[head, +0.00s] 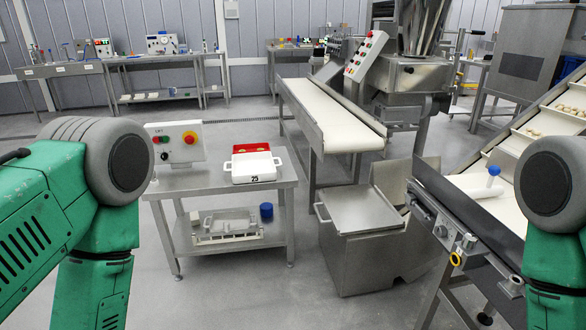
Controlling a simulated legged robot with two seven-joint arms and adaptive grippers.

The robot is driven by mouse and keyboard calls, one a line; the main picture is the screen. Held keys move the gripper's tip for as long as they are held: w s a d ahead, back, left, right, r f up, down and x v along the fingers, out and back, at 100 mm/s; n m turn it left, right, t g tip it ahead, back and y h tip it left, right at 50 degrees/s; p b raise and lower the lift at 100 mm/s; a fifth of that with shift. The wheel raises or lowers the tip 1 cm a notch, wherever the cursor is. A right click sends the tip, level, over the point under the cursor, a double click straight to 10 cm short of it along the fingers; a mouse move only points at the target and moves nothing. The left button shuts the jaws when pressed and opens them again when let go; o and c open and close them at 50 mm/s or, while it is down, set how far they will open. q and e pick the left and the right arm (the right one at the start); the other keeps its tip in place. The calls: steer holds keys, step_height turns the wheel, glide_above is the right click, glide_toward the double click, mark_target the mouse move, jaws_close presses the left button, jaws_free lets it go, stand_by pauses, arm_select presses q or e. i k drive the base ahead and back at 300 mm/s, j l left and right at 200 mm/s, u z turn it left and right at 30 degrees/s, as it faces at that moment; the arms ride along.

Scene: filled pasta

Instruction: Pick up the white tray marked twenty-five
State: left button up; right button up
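The white tray marked 25 (254,178) sits on the top of a small steel table (213,184), left of the picture's middle. A red tray or insert (251,148) shows at its back edge. The tray has a handle at each side. My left arm comes in at the left and my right arm at the far right, both large and close to the camera. Neither gripper shows in the picture. Both arms are apart from the tray.
A control box (177,142) with red, yellow and green buttons stands on the table left of the tray. The lower shelf holds another tray (229,224) and a blue container (266,211). A white conveyor (327,112) and a steel bin (362,209) stand to the right.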

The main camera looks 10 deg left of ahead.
mark_target(255, 167)
steer(key=i+j+z, duration=0.35)
steer(key=j+z, duration=0.15)
steer(key=j, duration=0.15)
steer(key=i+j+z, duration=0.25)
steer(key=j+z, duration=0.3)
steer(key=j, duration=0.2)
